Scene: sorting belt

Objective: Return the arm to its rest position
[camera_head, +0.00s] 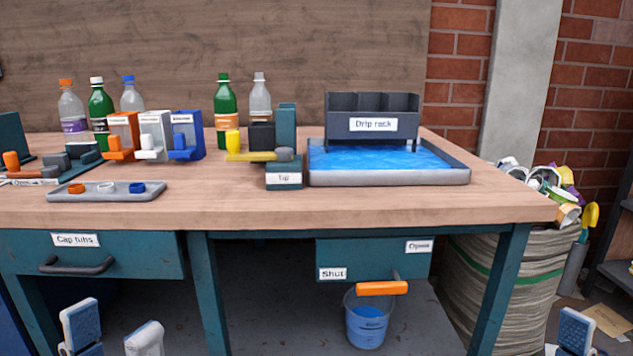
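My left gripper (112,331) shows at the bottom left, in front of the bench and below its top. Its two fingers stand apart with nothing between them. My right gripper (575,331) shows only in part at the bottom right corner. One finger with a blue pad is visible; the rest is cut off by the picture edge, so its opening cannot be told. Neither gripper touches the bench in this view.
The wooden bench (400,208) carries bottles, coloured cap holders, a grey cap tray (110,195) and a drip rack (372,125) over a blue basin. Below hang a drawer (140,260) and an orange-handled valve (382,288) above a bucket (368,325). A full bin (500,290) stands right.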

